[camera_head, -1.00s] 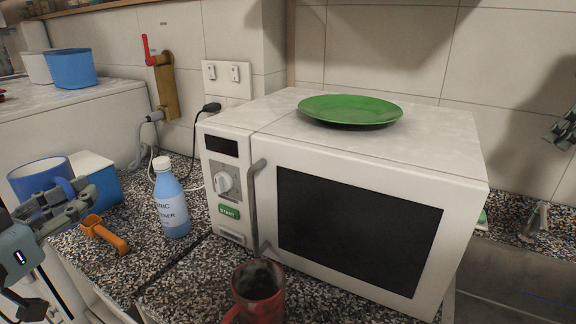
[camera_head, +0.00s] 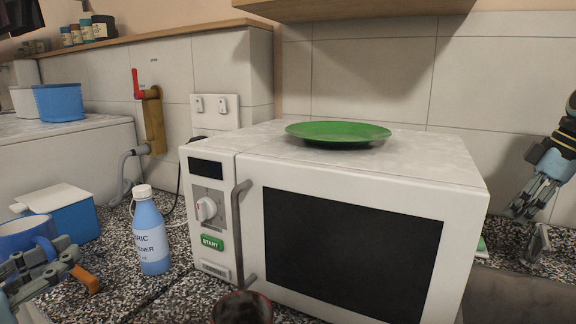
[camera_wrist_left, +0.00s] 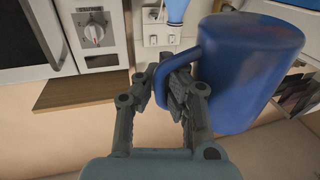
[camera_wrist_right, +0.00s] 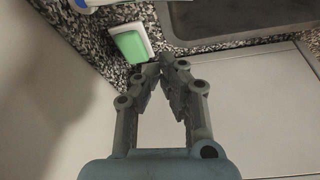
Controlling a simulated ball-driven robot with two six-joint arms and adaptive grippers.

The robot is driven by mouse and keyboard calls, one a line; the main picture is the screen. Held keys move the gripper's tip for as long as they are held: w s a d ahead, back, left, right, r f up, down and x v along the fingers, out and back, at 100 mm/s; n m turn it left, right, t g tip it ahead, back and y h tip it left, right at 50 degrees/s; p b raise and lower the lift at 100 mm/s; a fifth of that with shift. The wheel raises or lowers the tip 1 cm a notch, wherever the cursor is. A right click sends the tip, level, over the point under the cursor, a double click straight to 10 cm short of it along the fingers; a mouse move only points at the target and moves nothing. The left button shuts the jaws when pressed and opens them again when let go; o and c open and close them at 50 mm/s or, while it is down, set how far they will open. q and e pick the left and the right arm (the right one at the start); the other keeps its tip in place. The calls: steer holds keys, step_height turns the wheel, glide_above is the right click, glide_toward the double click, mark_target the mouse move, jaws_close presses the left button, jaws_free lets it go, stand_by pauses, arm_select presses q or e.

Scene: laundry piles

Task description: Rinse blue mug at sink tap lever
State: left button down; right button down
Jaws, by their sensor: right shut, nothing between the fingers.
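The blue mug (camera_head: 22,236) is at the far left in the head view, partly cut off by the frame edge. My left gripper (camera_head: 68,250) is closed around its handle; the left wrist view shows the mug (camera_wrist_left: 248,75) hanging beside the fingers (camera_wrist_left: 176,85). In that view the mug is above a pale surface. My right gripper (camera_head: 518,212) is shut and empty at the right, close to a small metal fitting (camera_head: 538,243) that looks like the tap. The right wrist view shows its fingers (camera_wrist_right: 165,68) near the grey sink basin (camera_wrist_right: 240,18). The tap lever cannot be made out clearly.
A white microwave (camera_head: 220,255) with a green plate (camera_head: 338,132) on top fills the middle. A green-and-white sponge (camera_wrist_right: 130,43) lies by the sink.

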mark_target(544, 239)
steer(key=f, duration=0.1)
steer(key=s+d+f, duration=0.1)
steer(key=d+f+p, duration=0.1)
steer(key=shift+s+f, duration=0.25)
steer(key=shift+s, duration=0.15)
steer(key=shift+d, duration=0.1)
